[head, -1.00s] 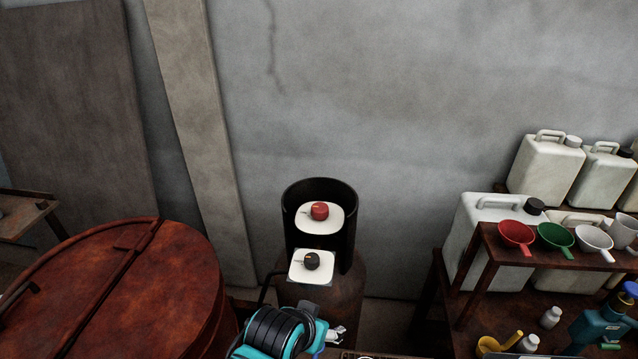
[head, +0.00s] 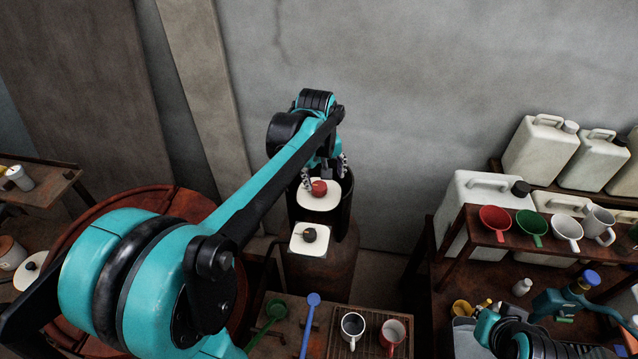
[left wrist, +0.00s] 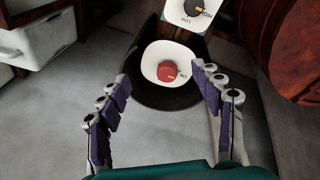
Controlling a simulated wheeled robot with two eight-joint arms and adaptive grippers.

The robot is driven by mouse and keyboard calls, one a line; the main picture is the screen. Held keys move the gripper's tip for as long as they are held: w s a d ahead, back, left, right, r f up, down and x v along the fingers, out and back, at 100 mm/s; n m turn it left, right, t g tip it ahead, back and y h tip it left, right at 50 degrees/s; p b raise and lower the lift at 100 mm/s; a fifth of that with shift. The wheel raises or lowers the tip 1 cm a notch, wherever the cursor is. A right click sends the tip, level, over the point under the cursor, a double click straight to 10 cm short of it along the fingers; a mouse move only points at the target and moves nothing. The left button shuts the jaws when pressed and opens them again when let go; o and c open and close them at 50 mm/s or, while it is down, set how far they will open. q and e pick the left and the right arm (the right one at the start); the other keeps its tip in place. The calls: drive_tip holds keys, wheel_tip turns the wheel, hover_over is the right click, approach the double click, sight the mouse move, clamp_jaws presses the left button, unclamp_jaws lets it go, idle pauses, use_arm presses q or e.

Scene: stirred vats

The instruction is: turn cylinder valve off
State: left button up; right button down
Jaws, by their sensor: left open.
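The red valve knob (head: 319,187) sits on a white round-cornered plate (head: 318,203) inside the dark open collar on top of a rusty cylinder (head: 325,270). In the left wrist view the red knob (left wrist: 167,71) shows an orange mark turned towards lettering that looks like ON. My left gripper (head: 325,172) is above the collar, reaching over from the left. In the left wrist view my left gripper (left wrist: 161,76) is open, its fingers on either side of the knob and apart from it. I cannot see my right gripper's fingers.
A black knob (head: 309,235) on a white plate marked LOW and HIGH is in front of the collar. The wall is close behind. A rusty vat (head: 120,200) stands left. Shelves with white canisters (head: 540,148) and coloured scoops (head: 495,218) stand right. Mugs (head: 353,327) are at the front.

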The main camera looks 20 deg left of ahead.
sight(319, 186)
use_arm(q)
drive_tip(key=w+a+f+n, duration=0.1)
drive_tip(key=w+a+f, duration=0.1)
drive_tip(key=w, duration=0.1)
drive_tip(key=w+a+f+n+g, duration=0.1)
drive_tip(key=w+f+n, duration=0.1)
drive_tip(key=w, duration=0.1)
drive_tip(key=w+a+f+n+g, duration=0.1)
drive_tip(key=w+a+f, duration=0.1)
drive_tip(key=w+f, duration=0.1)
drive_tip(key=shift+a+f+n, duration=0.1)
drive_tip(key=shift+a+n, duration=0.2)
drive_tip(key=shift+a, duration=0.05)
drive_tip(key=shift+w+a+f, duration=0.2)
drive_tip(key=shift+f, duration=0.1)
wheel_tip(319, 186, down, 8)
drive_tip(key=shift+w+d+r, duration=0.1)
drive_tip(key=shift+w, duration=0.05)
drive_tip(key=c, duration=1.2)
